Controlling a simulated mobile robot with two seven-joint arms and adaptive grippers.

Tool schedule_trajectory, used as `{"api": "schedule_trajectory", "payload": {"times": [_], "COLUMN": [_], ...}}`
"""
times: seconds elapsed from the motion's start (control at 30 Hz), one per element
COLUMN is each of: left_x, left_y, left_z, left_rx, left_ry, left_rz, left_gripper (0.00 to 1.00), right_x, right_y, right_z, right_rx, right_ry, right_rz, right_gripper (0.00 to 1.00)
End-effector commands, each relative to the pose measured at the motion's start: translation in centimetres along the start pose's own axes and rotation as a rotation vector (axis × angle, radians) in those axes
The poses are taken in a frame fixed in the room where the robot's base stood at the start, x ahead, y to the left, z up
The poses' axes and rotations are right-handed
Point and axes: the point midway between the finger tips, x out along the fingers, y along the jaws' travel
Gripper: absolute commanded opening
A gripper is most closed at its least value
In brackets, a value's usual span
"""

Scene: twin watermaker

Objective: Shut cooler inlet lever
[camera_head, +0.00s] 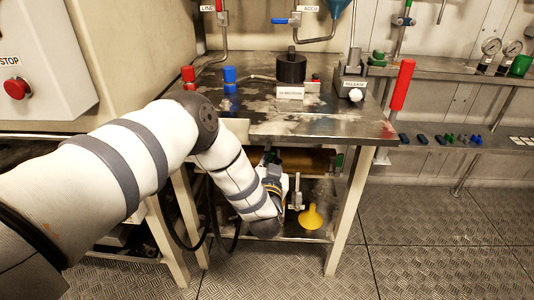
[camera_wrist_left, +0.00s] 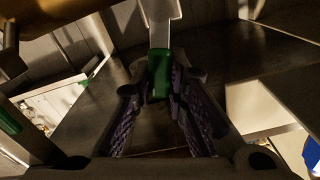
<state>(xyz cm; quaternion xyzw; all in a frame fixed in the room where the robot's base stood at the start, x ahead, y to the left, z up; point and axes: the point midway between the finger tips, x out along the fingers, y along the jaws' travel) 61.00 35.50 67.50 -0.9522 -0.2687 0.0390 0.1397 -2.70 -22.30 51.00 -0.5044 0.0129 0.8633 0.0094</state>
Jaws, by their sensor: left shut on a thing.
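A green-gripped lever (camera_wrist_left: 160,78) stands between the fingers of my left gripper (camera_wrist_left: 162,95) in the left wrist view. The gripper is shut on its green grip, and a pale stem runs from it to the top of the picture. In the head view my left arm reaches down under the workbench, and the left gripper (camera_head: 271,172) is small and partly hidden by the wrist. A green piece (camera_head: 267,157) shows just above it. I cannot tell which lever is the cooler inlet one by any label. My right gripper is not in view.
The metal workbench (camera_head: 300,120) is close above the left forearm. A lower shelf holds a yellow funnel (camera_head: 311,217) right of the wrist. A bench leg (camera_head: 347,225) stands farther right. Another green handle (camera_head: 339,162) is under the bench's right end. The floor at right is clear.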

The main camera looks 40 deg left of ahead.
Motion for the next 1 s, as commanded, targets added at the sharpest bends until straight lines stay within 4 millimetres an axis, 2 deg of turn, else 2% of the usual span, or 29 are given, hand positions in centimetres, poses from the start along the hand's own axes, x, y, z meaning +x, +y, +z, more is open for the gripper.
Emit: {"api": "schedule_trajectory", "payload": {"times": [0.47, 1.0], "left_x": [-0.1, -0.1], "left_y": [2.7, 4.7], "left_z": [0.7, 2.8], "left_rx": [0.454, 0.952], "left_ry": [0.001, -0.001], "left_rz": [0.003, 0.003], "left_gripper": [0.00, 0.00], "right_x": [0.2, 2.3], "right_y": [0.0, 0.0], "right_z": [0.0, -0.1], "right_rx": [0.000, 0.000], "right_ry": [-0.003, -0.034], "right_rz": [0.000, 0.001], "right_gripper": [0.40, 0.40]}}
